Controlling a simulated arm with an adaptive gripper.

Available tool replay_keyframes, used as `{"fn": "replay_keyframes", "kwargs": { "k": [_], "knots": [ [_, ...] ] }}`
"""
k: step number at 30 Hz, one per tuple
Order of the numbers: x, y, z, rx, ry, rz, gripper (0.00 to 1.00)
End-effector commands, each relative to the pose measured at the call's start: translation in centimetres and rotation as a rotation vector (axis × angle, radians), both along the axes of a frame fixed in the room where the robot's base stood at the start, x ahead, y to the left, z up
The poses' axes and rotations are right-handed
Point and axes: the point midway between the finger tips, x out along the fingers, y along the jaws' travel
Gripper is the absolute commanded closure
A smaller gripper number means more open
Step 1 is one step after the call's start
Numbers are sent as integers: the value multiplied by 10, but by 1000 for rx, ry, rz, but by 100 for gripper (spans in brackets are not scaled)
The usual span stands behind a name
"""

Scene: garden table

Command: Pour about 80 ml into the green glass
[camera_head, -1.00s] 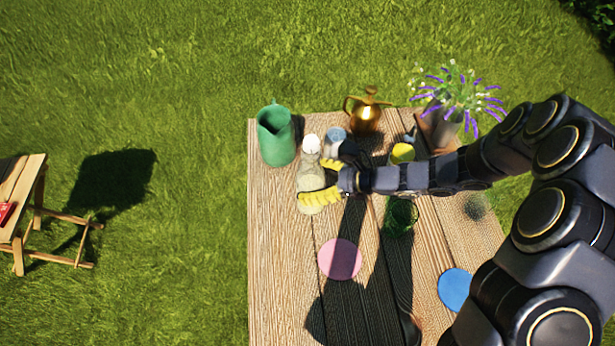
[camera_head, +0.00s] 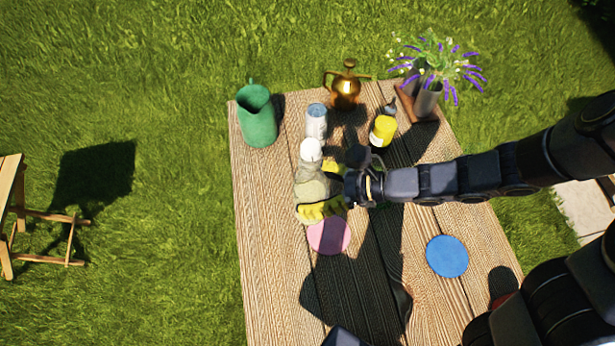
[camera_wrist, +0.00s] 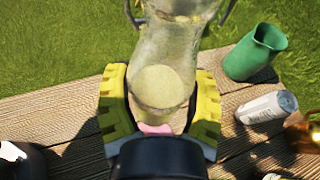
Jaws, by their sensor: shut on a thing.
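My gripper (camera_head: 325,190) has yellow finger pads and is shut on a clear bottle (camera_head: 312,180) with a white top. In the wrist view the bottle (camera_wrist: 165,60) stands between the two pads, with pale yellowish contents low inside and metal wire at its upper sides. In the head view it overlaps the far edge of a pink disc (camera_head: 330,237). Whether its base touches the table is hidden. The green glass is not visible in either current view; my arm covers part of the table.
On the wooden table (camera_head: 265,250), a green pitcher (camera_head: 258,116), a light can (camera_head: 316,122), a copper pot (camera_head: 346,88), a yellow container (camera_head: 383,129) and a flower vase (camera_head: 427,97) stand at the far side. A blue disc (camera_head: 447,256) lies front right. The front left is clear.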

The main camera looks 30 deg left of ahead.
Motion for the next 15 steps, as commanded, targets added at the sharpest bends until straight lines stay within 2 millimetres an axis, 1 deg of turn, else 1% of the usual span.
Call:
{"fn": "replay_keyframes", "kwargs": {
  "k": [8, 11, 15],
  "knots": [
    [-4, -6, 3, 3, 4, -4, 74],
    [-2, -12, -2, 6, 14, -22, 74],
    [8, -26, -18, 12, 31, -82, 74]
  ]
}}
